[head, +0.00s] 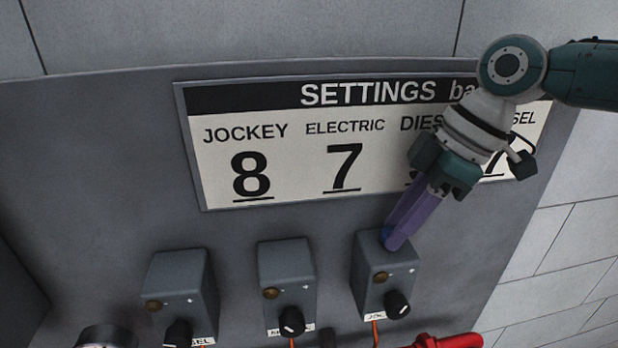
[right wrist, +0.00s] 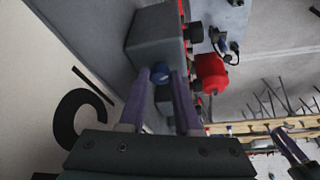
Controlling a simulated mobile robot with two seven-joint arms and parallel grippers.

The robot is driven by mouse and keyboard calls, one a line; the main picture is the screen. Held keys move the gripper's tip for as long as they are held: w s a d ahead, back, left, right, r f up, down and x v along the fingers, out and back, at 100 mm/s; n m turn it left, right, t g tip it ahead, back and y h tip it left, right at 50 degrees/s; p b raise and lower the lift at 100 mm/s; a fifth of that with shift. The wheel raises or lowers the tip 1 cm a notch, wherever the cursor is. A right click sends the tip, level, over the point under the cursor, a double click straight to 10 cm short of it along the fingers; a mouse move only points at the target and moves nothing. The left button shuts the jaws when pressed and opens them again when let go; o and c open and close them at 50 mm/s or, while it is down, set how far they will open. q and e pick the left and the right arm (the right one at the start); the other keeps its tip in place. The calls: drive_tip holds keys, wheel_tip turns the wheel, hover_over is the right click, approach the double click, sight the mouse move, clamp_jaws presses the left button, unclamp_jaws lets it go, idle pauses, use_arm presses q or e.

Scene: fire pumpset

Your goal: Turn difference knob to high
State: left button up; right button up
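Three grey switch boxes stick out from the dark panel. The right-hand box (head: 372,272) has a label starting "JOC", a black front knob (head: 397,304) and a blue knob (head: 387,233) on its top. My right gripper (head: 393,240) reaches down to this top face. In the right wrist view its two purple fingers stand on either side of the blue knob (right wrist: 160,73). I cannot tell whether they press on it. My left gripper (right wrist: 288,146) seems to show at the lower right there, partly cut off, too small to judge.
The middle box (head: 287,278) and left box (head: 181,290) stand beside it with similar front knobs. A settings sign (head: 300,160) hangs above, partly covered by my right arm. A red part (head: 450,341) sits below right, also red in the wrist view (right wrist: 212,72).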

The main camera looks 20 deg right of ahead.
clamp_jaws()
